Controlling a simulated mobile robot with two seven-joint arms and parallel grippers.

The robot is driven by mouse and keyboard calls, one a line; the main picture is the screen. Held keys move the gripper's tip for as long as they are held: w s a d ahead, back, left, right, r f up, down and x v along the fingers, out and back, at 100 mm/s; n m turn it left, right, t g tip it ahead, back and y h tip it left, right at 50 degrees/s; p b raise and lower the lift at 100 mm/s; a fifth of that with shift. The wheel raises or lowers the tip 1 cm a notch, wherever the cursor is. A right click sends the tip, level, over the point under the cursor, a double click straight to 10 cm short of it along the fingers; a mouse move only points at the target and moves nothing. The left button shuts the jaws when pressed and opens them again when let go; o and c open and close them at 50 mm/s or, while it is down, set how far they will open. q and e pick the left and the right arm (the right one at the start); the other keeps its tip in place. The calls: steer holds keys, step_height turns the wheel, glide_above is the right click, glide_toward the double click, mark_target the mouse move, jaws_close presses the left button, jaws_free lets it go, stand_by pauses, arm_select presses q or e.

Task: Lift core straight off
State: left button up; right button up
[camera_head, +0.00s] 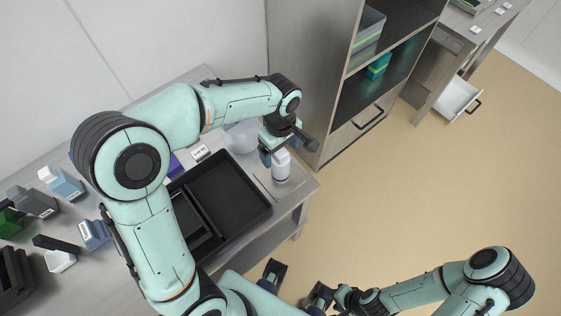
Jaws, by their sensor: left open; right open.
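My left gripper (287,148) is open at the right end of the bench, beside the cabinet. Just below it, a white cylinder (281,168) stands upright near the bench's right edge. The fingers are close to its top; I cannot tell whether they touch it. A pale rounded object (241,137), partly hidden by my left arm, lies behind and left of the gripper. I cannot tell which of these, if either, is the core. My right gripper (296,285) is open and empty at the bottom, out over the floor.
A black tray (250,207) with raised walls lies on the bench (92,283), partly behind my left arm. Several small boxes, one blue-grey (62,183), stand at left. A tall grey cabinet (300,60) closes off the bench's right end. Open floor (430,190) lies to the right.

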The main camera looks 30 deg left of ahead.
arm_select(q)
step_height(320, 180, down, 2)
steer(key=shift+f, duration=0.15)
steer(key=c, duration=1.2)
